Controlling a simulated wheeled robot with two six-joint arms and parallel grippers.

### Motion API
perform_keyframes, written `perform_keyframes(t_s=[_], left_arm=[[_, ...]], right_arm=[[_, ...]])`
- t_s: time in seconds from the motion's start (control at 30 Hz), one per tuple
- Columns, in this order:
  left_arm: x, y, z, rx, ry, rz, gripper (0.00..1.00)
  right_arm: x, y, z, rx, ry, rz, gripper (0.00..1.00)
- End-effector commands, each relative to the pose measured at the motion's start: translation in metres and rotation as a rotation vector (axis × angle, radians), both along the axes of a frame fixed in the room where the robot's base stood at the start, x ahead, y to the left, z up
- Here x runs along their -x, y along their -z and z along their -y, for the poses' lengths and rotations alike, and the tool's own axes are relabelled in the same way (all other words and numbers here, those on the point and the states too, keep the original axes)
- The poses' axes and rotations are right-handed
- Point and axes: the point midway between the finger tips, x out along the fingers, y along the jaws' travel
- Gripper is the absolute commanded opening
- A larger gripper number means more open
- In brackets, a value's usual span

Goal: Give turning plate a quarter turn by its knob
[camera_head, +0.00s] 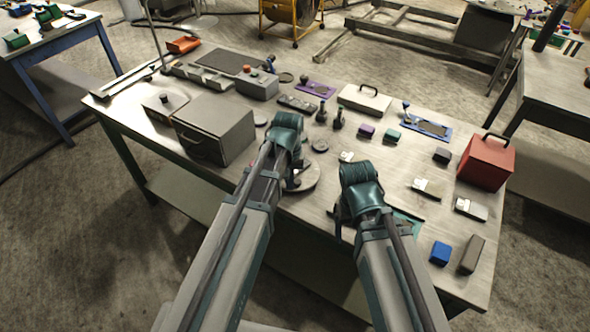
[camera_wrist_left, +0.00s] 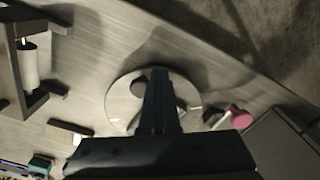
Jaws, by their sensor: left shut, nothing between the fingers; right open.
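The turning plate (camera_wrist_left: 122,104) is a pale round disc lying flat on the bench. In the head view the plate (camera_head: 312,177) is partly covered by my left arm and gripper. A dark round knob (camera_wrist_left: 139,89) shows on the plate in the left wrist view, just left of the fingers. My left gripper (camera_wrist_left: 160,74) is shut and empty, over the plate. In the head view my left gripper (camera_head: 294,183) is mostly hidden by its wrist. Contact with the knob cannot be told. My right gripper (camera_head: 341,217) is open, right of the plate, largely hidden by its arm.
A grey box (camera_head: 215,127) stands left of my left arm. A red toolbox (camera_head: 486,163), a blue block (camera_head: 440,253) and several small parts lie to the right. A pink-red piece (camera_wrist_left: 238,117) lies near the plate. The bench's front edge is close.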

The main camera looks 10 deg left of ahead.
Motion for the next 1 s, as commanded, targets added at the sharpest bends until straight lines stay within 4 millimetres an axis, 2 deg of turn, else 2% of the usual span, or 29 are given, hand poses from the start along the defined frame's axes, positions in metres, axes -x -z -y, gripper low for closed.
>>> perform_keyframes(t_s=[0.43,1.0], left_arm=[[0.004,0.004,0.013,0.01,0.01,-0.008,0.0],[0.003,0.004,0.021,0.01,0.013,-0.008,0.0]], right_arm=[[0.0,0.004,0.0,0.0,0.0,0.0,0.77],[0.0,0.004,0.0,0.0,0.0,0.0,0.77]])
